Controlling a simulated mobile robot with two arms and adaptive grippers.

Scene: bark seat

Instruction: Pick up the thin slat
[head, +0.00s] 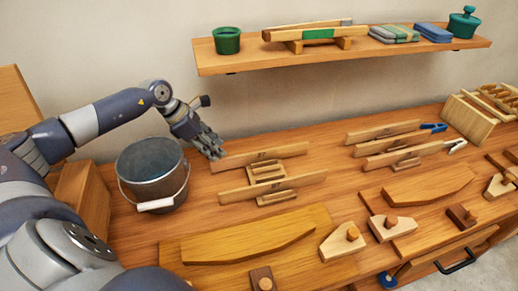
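Several thin wooden slats stand on edge in small wooden holders on the bench. On the left are a back slat (275,154) and a front slat (240,193), sharing a slotted holder (266,172). More slats (384,132) stand in a similar group to the right. Which one the task means I cannot tell. My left gripper (217,154) points down and right at the left end of the back left slat. Its fingertips overlap that end in the view; whether they touch it or grip it I cannot tell. My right gripper is not in view.
A metal bucket (150,172) stands close to the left arm. A wall shelf (350,55) holds a green cup (227,41), a slat rack, folded cloths and a green jar (463,22). Curved boards (250,238) and blocks lie along the front. A wooden crate (468,118) stands at right.

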